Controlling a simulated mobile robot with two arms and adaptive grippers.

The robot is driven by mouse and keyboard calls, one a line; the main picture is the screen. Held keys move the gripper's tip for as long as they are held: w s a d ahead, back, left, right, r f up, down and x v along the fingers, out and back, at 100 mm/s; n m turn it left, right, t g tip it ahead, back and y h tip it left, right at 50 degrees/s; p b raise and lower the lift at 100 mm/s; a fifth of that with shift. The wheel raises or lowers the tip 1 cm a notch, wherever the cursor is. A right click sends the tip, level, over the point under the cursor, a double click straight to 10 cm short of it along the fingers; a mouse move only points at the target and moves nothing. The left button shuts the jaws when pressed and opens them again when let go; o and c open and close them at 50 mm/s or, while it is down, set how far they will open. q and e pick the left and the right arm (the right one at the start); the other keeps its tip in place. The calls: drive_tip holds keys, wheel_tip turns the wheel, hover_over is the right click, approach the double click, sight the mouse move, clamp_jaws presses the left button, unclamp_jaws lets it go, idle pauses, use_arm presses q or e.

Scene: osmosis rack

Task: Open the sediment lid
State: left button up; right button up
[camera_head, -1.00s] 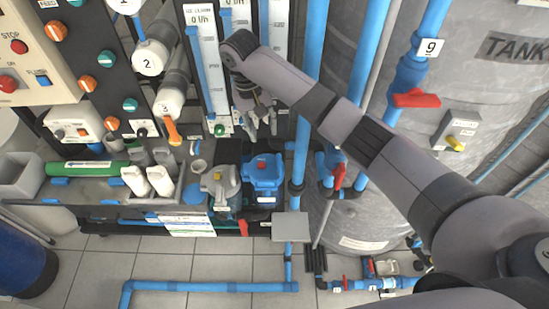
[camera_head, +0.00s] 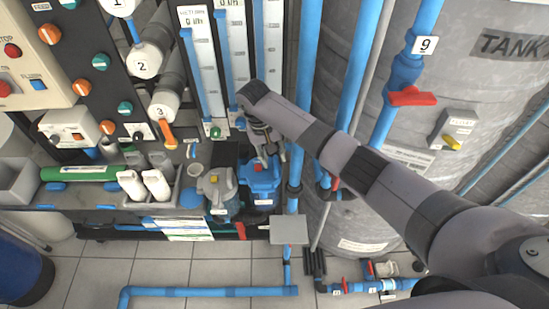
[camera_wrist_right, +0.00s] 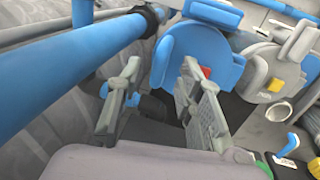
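A blue lid (camera_head: 260,174) with a red button sits on a housing at the foot of the rack; it also shows in the right wrist view (camera_wrist_right: 190,45). Beside it to the left is a grey lid (camera_head: 216,183) with a yellow button, seen at the upper right of the right wrist view (camera_wrist_right: 272,70). I cannot read which one is labelled sediment. My right gripper (camera_head: 273,157) is just above the blue lid. In the right wrist view its fingers (camera_wrist_right: 162,68) are apart with nothing held between them, and the blue lid lies beyond them. My left gripper is not in view.
Blue vertical pipes (camera_head: 307,90) and a grey tank (camera_head: 470,80) stand right of the lids. An orange-handled valve (camera_head: 167,133) and flow meters (camera_head: 204,65) are above. White bottles (camera_head: 156,184) stand on a shelf to the left.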

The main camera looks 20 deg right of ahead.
drive_tip(key=shift+d+f, duration=0.25)
drive_tip(key=shift+f, duration=1.05)
drive_tip(key=shift+c, duration=0.4)
clamp_jaws()
